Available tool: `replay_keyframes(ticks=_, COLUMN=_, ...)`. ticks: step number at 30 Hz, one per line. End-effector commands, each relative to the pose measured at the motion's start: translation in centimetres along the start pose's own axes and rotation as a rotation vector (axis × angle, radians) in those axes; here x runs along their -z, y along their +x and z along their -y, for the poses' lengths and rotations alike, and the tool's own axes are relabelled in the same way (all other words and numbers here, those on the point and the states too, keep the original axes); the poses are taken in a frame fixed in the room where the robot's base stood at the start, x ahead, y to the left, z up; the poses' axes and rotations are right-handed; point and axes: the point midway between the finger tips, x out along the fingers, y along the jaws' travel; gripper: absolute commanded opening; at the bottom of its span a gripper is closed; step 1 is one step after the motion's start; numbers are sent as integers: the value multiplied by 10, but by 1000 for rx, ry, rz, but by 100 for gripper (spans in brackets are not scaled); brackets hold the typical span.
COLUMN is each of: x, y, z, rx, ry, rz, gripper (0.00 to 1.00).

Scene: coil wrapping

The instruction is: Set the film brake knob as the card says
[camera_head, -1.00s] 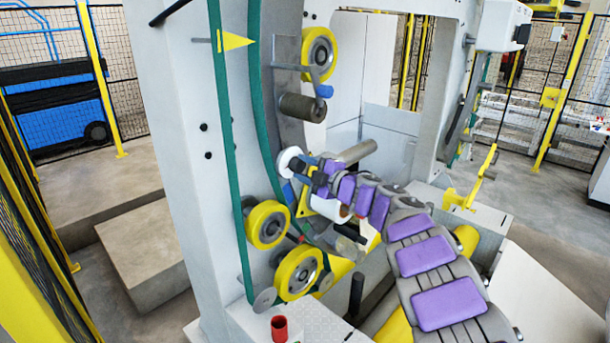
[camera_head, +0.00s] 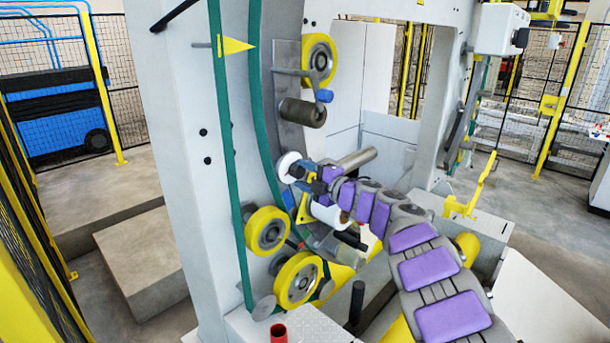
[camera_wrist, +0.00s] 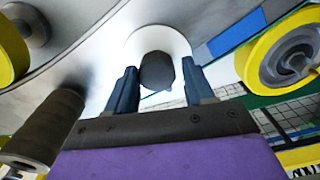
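A dark round knob (camera_wrist: 157,72) stands out from a white disc (camera_wrist: 172,42) on the machine's upright in the wrist view. The white disc also shows in the head view (camera_head: 288,165), left of my gripper (camera_head: 303,171). In the wrist view my gripper (camera_wrist: 158,66) has its two blue fingers apart, one on each side of the dark knob. A gap shows between the knob and the fingers, mainly on the right. The knob's pointer or marks cannot be made out. In the head view my gripper hides the knob. I cannot make out a card.
Yellow rollers (camera_head: 266,230) and (camera_head: 299,279) sit below the disc, and another yellow roller (camera_head: 319,59) above it. A brown-grey roller (camera_head: 302,112) is between. A metal bar (camera_head: 356,159) sticks out behind my arm. A red cup-like piece (camera_head: 278,334) stands low in front.

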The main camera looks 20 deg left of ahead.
Motion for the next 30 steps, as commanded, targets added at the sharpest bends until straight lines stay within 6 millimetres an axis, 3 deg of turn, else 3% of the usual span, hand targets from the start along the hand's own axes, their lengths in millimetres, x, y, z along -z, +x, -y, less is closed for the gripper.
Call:
replay_keyframes(ticks=6, x=1, y=1, z=0, rx=-1, ry=0, rz=-1, gripper=69)
replay_keyframes(ticks=17, x=1, y=-4, z=-2, rx=-2, ry=1, rz=0, gripper=69)
replay_keyframes(ticks=23, x=0, y=-22, z=-1, rx=-2, ry=0, rz=2, gripper=69)
replay_keyframes(ticks=30, x=-1, y=-57, z=0, rx=-2, ry=1, rz=5, gripper=69)
